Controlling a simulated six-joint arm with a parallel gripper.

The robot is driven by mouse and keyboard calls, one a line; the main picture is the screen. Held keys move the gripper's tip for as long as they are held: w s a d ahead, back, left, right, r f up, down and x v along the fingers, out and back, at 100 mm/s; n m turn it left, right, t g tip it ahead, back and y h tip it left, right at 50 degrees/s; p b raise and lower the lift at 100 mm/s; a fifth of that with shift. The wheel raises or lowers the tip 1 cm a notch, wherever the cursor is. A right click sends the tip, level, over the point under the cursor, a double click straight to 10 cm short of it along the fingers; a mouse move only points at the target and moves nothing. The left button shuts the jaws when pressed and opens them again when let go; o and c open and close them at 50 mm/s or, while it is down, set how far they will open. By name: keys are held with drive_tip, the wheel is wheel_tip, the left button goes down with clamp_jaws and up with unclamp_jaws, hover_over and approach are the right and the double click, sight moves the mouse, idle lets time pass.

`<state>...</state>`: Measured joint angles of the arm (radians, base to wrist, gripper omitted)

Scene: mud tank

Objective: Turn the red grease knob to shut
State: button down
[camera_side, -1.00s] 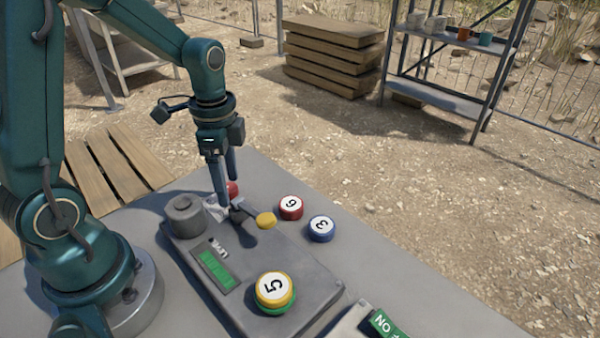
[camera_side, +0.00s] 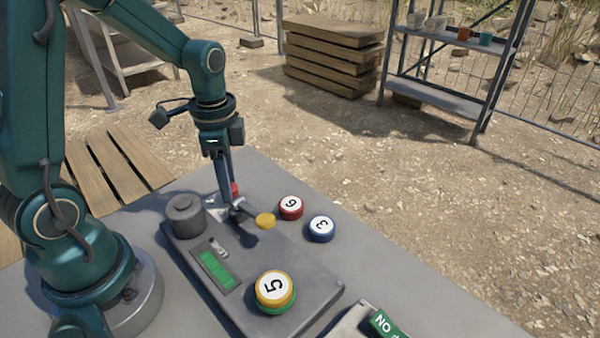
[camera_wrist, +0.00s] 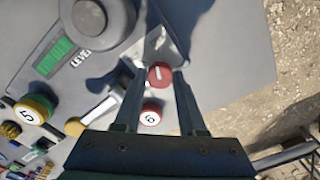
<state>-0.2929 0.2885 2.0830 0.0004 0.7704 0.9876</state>
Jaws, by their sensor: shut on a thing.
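The red grease knob (camera_wrist: 160,75) shows in the wrist view as a red disc with a white line running roughly up and down the picture. My gripper (camera_wrist: 158,76) has a finger on each side of the knob and is shut on it. In the side view my gripper (camera_side: 231,206) points down at the far end of the grey panel (camera_side: 275,265). Only a sliver of the red knob (camera_side: 236,188) shows there, behind the fingers. I cannot read the shut mark at the knob.
A yellow-tipped lever (camera_side: 265,220) lies close beside the fingers. A grey cylinder (camera_side: 185,214) stands left of them. A red 6 disc (camera_side: 291,207) and a blue 3 disc (camera_side: 321,228) sit to the right. A yellow 5 disc (camera_side: 275,290) is at the panel's near end.

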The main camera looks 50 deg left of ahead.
drive_tip(key=n, duration=1)
drive_tip(key=shift+n, duration=0.4)
idle(0.4)
drive_tip(key=shift+c, duration=2.4)
unclamp_jaws()
drive_tip(key=shift+r, duration=2.65)
